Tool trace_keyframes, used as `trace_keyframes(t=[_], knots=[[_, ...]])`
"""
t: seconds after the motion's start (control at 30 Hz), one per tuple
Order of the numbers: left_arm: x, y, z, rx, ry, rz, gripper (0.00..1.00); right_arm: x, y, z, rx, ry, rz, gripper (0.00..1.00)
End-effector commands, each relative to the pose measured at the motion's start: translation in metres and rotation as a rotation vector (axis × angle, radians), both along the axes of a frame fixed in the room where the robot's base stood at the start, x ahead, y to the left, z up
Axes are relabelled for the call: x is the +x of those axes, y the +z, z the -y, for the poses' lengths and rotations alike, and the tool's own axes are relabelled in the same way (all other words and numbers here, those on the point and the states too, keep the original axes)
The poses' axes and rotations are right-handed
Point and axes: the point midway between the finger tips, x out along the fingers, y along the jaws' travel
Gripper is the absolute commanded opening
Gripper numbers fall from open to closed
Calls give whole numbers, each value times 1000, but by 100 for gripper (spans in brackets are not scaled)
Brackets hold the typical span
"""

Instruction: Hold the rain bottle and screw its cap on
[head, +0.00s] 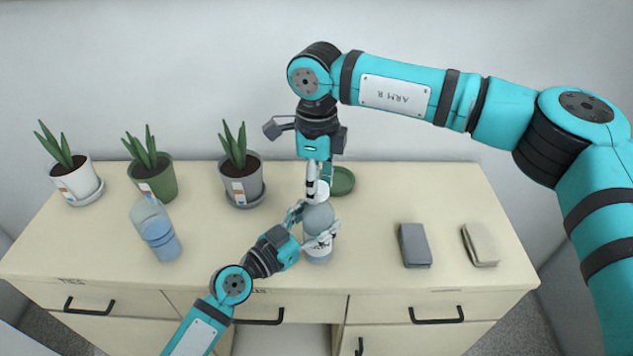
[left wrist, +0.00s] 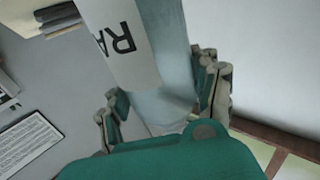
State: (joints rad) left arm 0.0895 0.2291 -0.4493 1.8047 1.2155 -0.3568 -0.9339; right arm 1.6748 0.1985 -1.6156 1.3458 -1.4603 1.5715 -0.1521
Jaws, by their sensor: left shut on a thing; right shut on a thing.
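The rain bottle (head: 318,220) stands upright near the front middle of the cabinet top. It is translucent grey-blue with a white label. My left gripper (head: 319,231) is shut on its body from the lower left. In the left wrist view the bottle (left wrist: 172,65) is between the fingers of my left gripper (left wrist: 160,103), with the letters "RA" on its label. My right gripper (head: 318,179) points down from above and is shut on the white cap (head: 319,192). The cap is right at the bottle's top. I cannot tell whether the threads are engaged.
A blue bottle (head: 158,234) stands at the left. Potted plants in white (head: 74,177), green (head: 155,182) and grey (head: 242,184) pots line the back. A green dish (head: 343,181) lies behind my right gripper. A dark block (head: 414,246) and a beige block (head: 481,246) lie at the right.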

Motion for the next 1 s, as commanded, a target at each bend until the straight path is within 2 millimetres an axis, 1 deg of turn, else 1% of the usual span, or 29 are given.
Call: trace_keyframes(t=[0.03,0.1,0.57,1.0], knots=[[0,0,0,1,0,-1,0,1,0,0,1,-111,0,25],[0,0,0,1,0,-1,0,1,1,0,1,-275,1,25],[0,0,0,1,0,-1,0,3,0,4,0,-1347,1,25],[0,-1,0,1,0,-1,0,1,-1,7,1,-2359,1,25]])
